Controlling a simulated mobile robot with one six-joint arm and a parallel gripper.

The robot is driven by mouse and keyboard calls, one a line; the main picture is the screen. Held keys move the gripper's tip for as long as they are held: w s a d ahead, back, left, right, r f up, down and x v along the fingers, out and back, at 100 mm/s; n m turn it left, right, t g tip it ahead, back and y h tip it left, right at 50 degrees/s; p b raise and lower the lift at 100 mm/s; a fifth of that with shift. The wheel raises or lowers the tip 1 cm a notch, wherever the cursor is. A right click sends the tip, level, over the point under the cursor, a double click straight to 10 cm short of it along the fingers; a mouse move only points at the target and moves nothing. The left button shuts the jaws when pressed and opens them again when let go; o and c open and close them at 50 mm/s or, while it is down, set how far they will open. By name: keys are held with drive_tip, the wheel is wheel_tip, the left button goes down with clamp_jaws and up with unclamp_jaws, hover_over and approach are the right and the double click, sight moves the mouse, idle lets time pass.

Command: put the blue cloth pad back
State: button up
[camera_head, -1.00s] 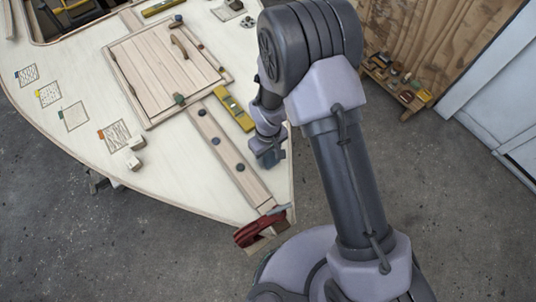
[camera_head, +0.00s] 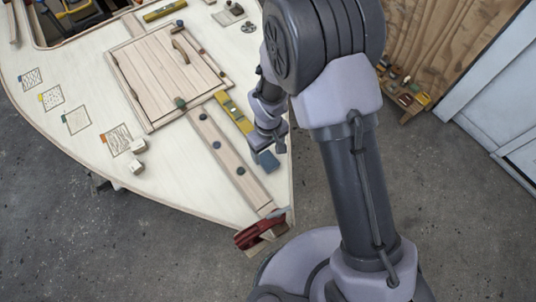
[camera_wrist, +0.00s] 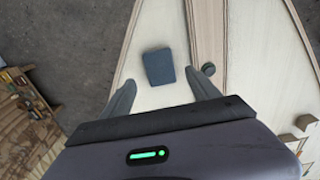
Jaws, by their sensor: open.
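The blue cloth pad (camera_head: 267,161) lies on the pale plywood deck near its right edge, just right of a long plank strip. In the wrist view the pad (camera_wrist: 158,66) lies flat, a dark blue-grey block. My gripper (camera_head: 268,143) is just above and behind it in the head view. In the wrist view my gripper (camera_wrist: 160,82) is open, its two fingers spread to either side of the pad and apart from it.
Drawn outlines with coloured tags, one a plain square (camera_head: 77,118), line the deck's left side. A yellow level (camera_head: 234,112) lies beside the plank strip (camera_head: 228,158). A red clamp (camera_head: 258,232) grips the deck's near corner. Small pale blocks (camera_head: 137,156) stand at left.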

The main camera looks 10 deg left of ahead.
wheel_tip(320, 180, up, 6)
drive_tip(key=r+p, duration=0.1)
wheel_tip(320, 180, up, 11)
drive_tip(key=m+t, duration=0.1)
drive_tip(key=m, duration=0.3)
hover_over(268, 160)
drive_tip(key=w+d, duration=0.2)
drive_tip(key=d, duration=0.3)
drive_tip(key=s+d+r+m+t+y, duration=0.1)
drive_tip(key=s+d+r+m, duration=0.1)
drive_tip(key=d+r, duration=0.4)
drive_tip(key=s+d+r+m+t+y, duration=0.1)
drive_tip(key=s+d+r+m+t, duration=0.2)
drive_tip(key=s+d+r+m, duration=0.5)
drive_tip(key=s+r, duration=0.4)
drive_tip(key=shift+s+d+r+t, duration=0.15)
drive_tip(key=shift+d+t, duration=0.1)
drive_tip(key=shift+t, duration=0.15)
wheel_tip(268, 160, down, 11)
drive_tip(key=b, duration=1.1)
drive_tip(key=shift+f, duration=0.2)
